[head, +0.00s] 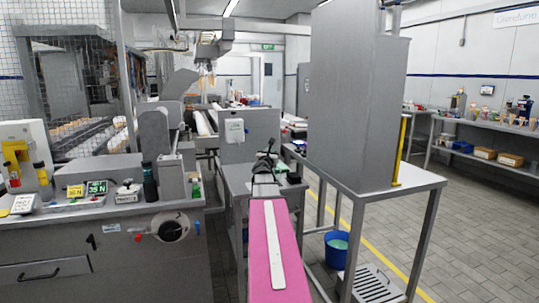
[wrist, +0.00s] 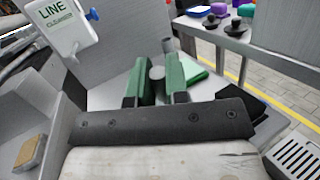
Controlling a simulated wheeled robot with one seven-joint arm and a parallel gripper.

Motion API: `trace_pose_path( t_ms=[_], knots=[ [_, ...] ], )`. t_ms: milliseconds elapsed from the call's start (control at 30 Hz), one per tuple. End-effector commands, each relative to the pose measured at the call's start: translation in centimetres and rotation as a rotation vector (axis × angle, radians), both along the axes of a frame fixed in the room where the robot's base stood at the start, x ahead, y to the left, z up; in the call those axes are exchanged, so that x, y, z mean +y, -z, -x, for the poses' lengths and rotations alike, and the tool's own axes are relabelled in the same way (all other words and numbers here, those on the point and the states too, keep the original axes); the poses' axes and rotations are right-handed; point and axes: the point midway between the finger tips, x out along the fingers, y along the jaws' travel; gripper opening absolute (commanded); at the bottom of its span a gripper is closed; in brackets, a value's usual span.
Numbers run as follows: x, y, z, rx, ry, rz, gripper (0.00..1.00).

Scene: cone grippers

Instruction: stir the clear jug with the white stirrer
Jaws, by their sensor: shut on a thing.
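My gripper (wrist: 158,82) has green fingers and is closed around a grey, round-ended thing (wrist: 157,73) in the wrist view. Only its end shows between the fingers, so I cannot tell for sure that it is the white stirrer. In the head view my gripper (head: 266,160) is small and dark, over a grey worktop (head: 236,178) beyond my pink arm. I cannot make out the clear jug in either view; my arm and gripper cover part of the worktop. A green flat thing (wrist: 196,74) lies just right of the fingers in the wrist view.
A white box marked LINE CLEANER (wrist: 58,27) is on the panel behind the worktop. A tall grey cabinet (head: 355,90) stands on a table to the right. A blue bucket (head: 337,250) is on the floor. A machine bench (head: 100,225) fills the left.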

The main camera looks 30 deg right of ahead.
Motion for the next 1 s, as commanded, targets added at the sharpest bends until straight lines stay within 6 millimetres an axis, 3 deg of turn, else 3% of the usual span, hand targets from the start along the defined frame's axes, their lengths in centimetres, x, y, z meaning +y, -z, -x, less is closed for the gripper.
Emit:
trace_pose_path(
  t_ms=[1000],
  knots=[
    [0.3,-6.7,1.3,-0.001,0.001,0.0,0.0]
  ],
)
